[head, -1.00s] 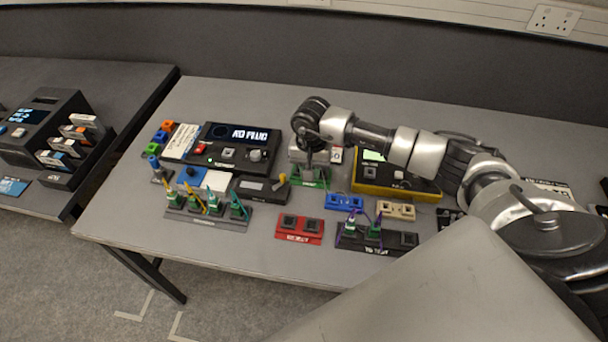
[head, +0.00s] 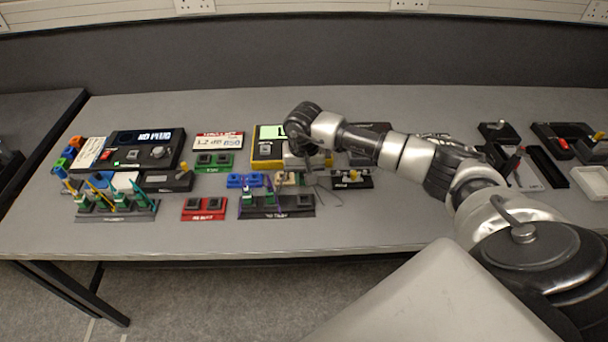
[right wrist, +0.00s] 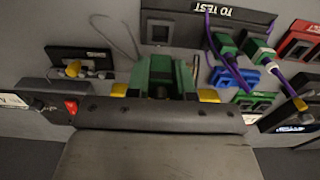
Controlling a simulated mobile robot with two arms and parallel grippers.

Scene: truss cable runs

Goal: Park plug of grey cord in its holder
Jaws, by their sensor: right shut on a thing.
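My right gripper (head: 305,155) is shut on the green plug (right wrist: 158,74), which shows between its yellow-tipped fingers in the right wrist view. A thin grey cord (right wrist: 112,32) loops away from the plug; it also shows in the head view (head: 326,188). The gripper is above a small beige two-socket block (head: 287,179), which it partly hides. A green two-socket block (head: 214,162) and a blue one (head: 246,181) stand to its left. I cannot tell which block is the grey cord's holder, or whether the plug touches anything below. My left gripper is not in view.
The black "TO TEST" block (head: 290,205) in front holds plugs with purple cords. A red block (head: 204,207) is left of it. A black block with a yellow part (head: 352,178) stands right of the gripper. The front table strip is clear.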

